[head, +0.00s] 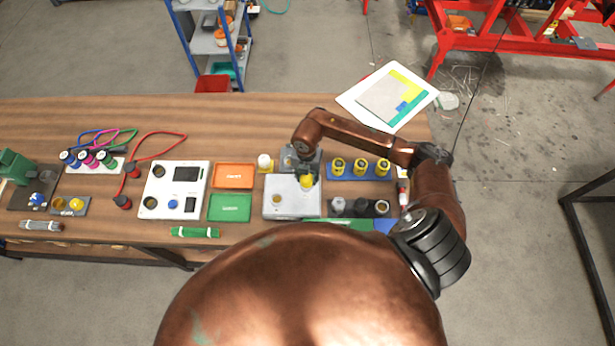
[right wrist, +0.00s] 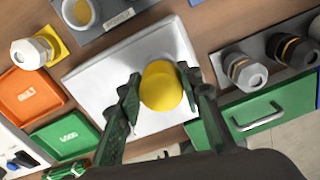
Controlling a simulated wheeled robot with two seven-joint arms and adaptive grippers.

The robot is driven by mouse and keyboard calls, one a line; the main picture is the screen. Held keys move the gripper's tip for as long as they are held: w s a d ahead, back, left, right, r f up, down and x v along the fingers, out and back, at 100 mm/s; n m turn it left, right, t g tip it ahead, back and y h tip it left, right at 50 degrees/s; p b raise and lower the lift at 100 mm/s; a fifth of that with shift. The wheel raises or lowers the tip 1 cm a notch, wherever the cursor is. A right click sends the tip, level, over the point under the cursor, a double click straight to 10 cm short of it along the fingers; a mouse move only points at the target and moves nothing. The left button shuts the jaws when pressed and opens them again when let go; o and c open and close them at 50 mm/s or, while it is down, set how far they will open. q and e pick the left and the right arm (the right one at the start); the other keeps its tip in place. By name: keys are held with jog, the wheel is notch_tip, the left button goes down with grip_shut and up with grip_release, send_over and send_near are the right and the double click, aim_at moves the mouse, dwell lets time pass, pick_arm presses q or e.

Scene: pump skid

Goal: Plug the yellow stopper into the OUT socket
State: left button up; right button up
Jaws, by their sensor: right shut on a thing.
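The yellow stopper (head: 306,181) is in my right gripper (head: 304,171), over the pale metal block (head: 280,207). In the right wrist view the yellow stopper (right wrist: 161,87) sits between the two dark green fingers, which are shut on it. The pale block (right wrist: 95,78) lies beneath; whether the stopper touches it I cannot tell. A grey bracket (right wrist: 95,38) with a round yellowish socket (right wrist: 78,12) and a small label stands at the block's far edge. My left gripper is not in view.
A blue rack (head: 347,178) with several yellow-topped fittings stands right of the block, dark fittings in front. A white fitting (head: 265,162), an orange tray (head: 234,176) and a green tray (head: 230,208) are left. A white panel (head: 158,212) lies farther left.

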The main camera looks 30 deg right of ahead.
jog(key=shift+f+b, duration=0.35)
jog(key=shift+f, duration=0.15)
jog(key=o, duration=1.4)
jog(key=shift+c, duration=0.2)
jog(key=shift+r, duration=0.1)
notch_tip(320, 180, up, 12)
jog(key=shift+f, duration=0.1)
